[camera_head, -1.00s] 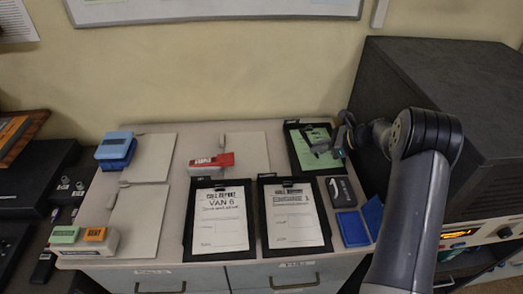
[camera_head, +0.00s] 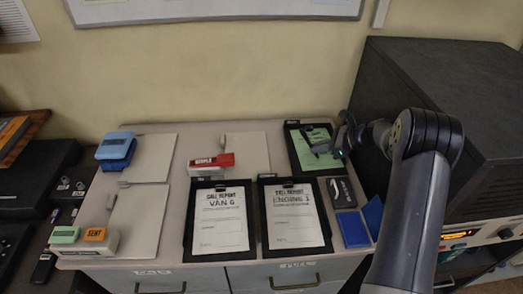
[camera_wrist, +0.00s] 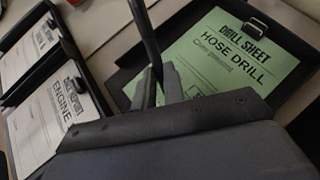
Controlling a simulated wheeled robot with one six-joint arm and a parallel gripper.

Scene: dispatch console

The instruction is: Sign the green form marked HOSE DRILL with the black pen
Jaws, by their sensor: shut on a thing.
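The green form (camera_head: 308,158), headed DRILL SHEET, HOSE DRILL, lies on a black clipboard (camera_head: 292,140) at the back right of the desk. In the wrist view the green form (camera_wrist: 228,55) fills the upper right, under the clip of its clipboard. My gripper (camera_head: 336,146) is over the right part of the form. In the wrist view my gripper (camera_wrist: 158,88) is shut on the black pen (camera_wrist: 144,38), a dark shaft rising from between the fingers. The pen's lower end is hidden by the gripper, so I cannot tell whether it touches the paper. The form's lower part is also hidden.
Two clipboards with white call reports, VAN 6 (camera_head: 221,222) and ENGINE 1 (camera_head: 295,217), lie in front. A blue ink pad (camera_head: 354,229) and a black item (camera_head: 341,192) lie right of them. A red stapler (camera_head: 212,162) is left. A dark cabinet (camera_head: 440,85) stands close right.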

